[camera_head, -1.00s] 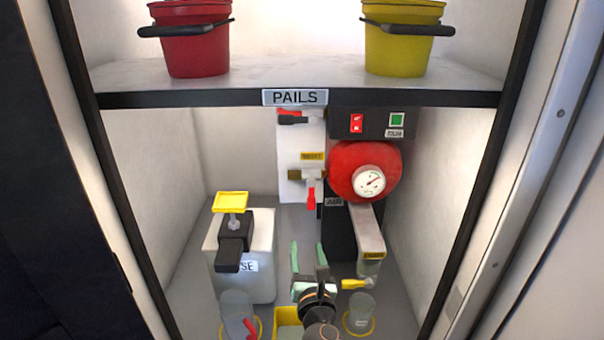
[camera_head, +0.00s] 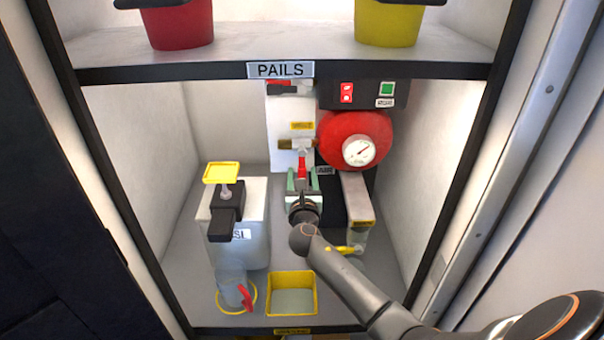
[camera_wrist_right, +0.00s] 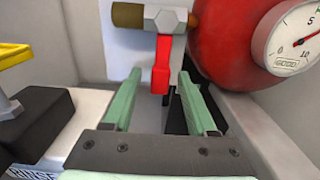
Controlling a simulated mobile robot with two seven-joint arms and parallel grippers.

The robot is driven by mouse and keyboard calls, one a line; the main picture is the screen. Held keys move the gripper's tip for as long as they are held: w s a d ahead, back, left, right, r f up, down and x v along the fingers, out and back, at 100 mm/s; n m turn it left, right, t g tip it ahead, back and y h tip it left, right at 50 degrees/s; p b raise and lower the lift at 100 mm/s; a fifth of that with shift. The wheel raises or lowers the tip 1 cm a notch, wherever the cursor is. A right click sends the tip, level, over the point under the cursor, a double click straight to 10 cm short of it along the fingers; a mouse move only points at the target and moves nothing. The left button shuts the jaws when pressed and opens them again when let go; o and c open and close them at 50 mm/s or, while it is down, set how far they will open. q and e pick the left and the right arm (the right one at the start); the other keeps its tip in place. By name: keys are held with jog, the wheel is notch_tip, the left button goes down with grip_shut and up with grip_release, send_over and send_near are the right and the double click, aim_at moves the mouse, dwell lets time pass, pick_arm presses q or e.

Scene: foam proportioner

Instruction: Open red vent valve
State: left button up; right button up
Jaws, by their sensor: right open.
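The valve with a red lever (camera_head: 301,167) sits on a white panel (camera_head: 287,108), under a small yellow label too blurred to read surely. Its lever hangs straight down from a silver hexagonal body on a brass pipe (camera_wrist_right: 128,14). My right gripper (camera_head: 302,182) is open just in front of and below the valve. In the right wrist view the red lever (camera_wrist_right: 161,66) lies between the lines of the two green fingers (camera_wrist_right: 160,88), with clear gaps on both sides. My left gripper is not in view.
A red tank (camera_head: 345,132) with a gauge (camera_head: 359,151) stands close right of the valve. A white container (camera_head: 253,245) with a yellow-topped pump (camera_head: 221,172) is at left. A yellow tray (camera_head: 291,273) and a clear cup (camera_head: 231,289) are in front. A shelf (camera_head: 400,72) is above.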

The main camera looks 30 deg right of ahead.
jog(key=shift+w+d, duration=0.35)
jog(key=shift+w, duration=0.2)
grip_shut()
dwell(1.1)
